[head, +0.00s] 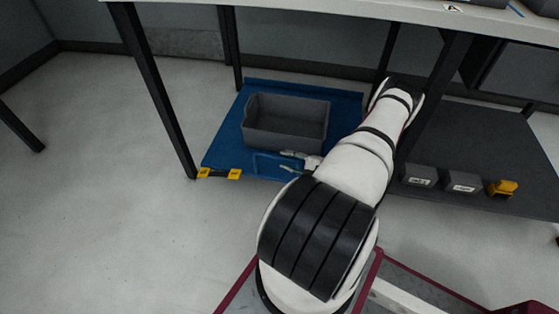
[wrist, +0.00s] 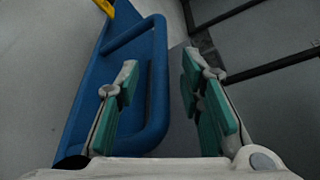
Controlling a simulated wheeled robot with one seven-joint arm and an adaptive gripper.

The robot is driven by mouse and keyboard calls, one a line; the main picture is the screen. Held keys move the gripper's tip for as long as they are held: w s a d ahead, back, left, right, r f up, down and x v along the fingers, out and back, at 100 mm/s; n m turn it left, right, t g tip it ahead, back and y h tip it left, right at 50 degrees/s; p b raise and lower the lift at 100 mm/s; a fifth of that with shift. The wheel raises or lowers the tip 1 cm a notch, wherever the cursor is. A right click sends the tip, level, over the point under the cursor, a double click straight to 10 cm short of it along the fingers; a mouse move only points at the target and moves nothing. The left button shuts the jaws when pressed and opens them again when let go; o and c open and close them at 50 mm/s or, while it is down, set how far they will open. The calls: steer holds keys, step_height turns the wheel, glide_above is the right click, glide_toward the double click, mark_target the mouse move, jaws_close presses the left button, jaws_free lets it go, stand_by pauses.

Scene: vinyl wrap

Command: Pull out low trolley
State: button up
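The low trolley (head: 222,145) is a flat blue platform under the table, with a grey crate on its deck. Its blue loop handle (head: 262,164) faces the front; in the wrist view the handle (wrist: 158,85) is a rounded bar. My gripper (head: 286,161) is at the right end of the handle. In the wrist view my gripper (wrist: 159,68) is open, its green-padded fingers apart on either side of the handle's outer bar. Gaps show beside the bar, and I cannot tell whether either finger touches it. My arm hides the trolley's right part.
The grey crate (head: 285,138) rides on the trolley. Table legs (head: 155,95) stand left and right of it. A dark low shelf (head: 480,145) with small grey bins (head: 462,182) and a yellow item (head: 503,188) lies to the right. The floor (head: 120,220) at front left is clear.

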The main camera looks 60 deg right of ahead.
mark_target(283, 159)
steer(key=shift+b+x, duration=0.55)
steer(key=shift+x, duration=1.55)
jaws_close()
